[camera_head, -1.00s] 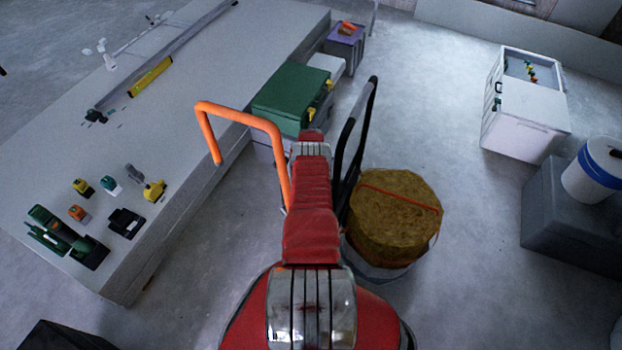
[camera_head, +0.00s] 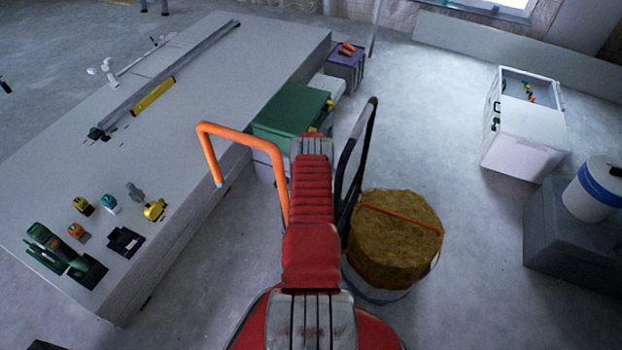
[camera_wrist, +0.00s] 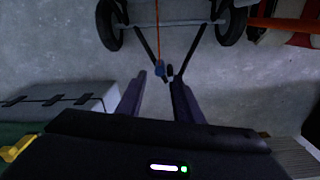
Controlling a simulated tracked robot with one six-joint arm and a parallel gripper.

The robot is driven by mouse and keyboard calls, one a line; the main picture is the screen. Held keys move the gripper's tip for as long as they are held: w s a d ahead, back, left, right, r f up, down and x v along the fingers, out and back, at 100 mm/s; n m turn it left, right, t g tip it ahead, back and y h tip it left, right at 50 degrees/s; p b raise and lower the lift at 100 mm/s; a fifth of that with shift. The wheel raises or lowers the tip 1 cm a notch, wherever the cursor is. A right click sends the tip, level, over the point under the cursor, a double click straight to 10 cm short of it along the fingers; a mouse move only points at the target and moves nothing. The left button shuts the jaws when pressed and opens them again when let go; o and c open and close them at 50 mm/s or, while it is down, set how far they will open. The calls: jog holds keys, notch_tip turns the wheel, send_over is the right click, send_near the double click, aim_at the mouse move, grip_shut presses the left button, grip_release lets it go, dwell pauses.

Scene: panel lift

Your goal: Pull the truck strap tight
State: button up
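In the wrist view, the orange strap (camera_wrist: 157,24) runs down from the top edge over a wheeled frame, probably the truck (camera_wrist: 183,22). Its lower end meets a small blue piece (camera_wrist: 159,68), with a dark tip (camera_wrist: 170,71) just right of it. My gripper (camera_wrist: 160,77) has its two dark fingers apart, with a clear gap between them. The blue piece shows between or just beyond the fingertips; I cannot tell the depth or any contact.
A long grey bench (camera_head: 215,75) with tools is at left, with a green box (camera_head: 285,118) beside it. A brown round bale (camera_head: 395,245) stands in a pale tub right of my arm. A white cabinet (camera_head: 525,140) and grey box (camera_head: 570,235) are farther right. Open floor lies between.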

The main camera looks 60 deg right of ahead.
notch_tip(320, 180, up, 9)
dwell(0.6)
jog(key=shift+w, duration=0.1)
dwell(0.5)
